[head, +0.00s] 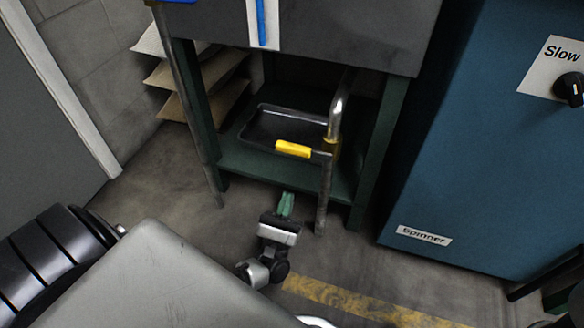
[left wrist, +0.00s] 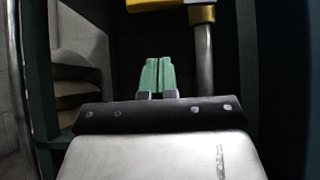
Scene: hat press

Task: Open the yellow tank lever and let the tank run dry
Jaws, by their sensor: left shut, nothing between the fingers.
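The yellow lever (head: 293,149) sticks out to the left from the metal drain pipe under the grey tank (head: 345,35). It lies roughly level, in front of the dark tray on the stand's lower shelf. In the left wrist view the yellow lever (left wrist: 155,4) shows at the top edge, partly cut off, beside the pipe (left wrist: 205,55). My left gripper (head: 286,204) is below and in front of the lever, apart from it. Its green fingers (left wrist: 157,76) are shut and empty, pointing toward the stand. My right gripper is not in view.
A dark tray (head: 250,133) sits on the green shelf (head: 233,169). A blue gauge strip (head: 262,22) marks the tank front. Stacked sacks (head: 165,75) stand behind at left. The blue Spinner cabinet (head: 440,180) stands close at right. Open floor with a yellow stripe (head: 360,303) lies in front.

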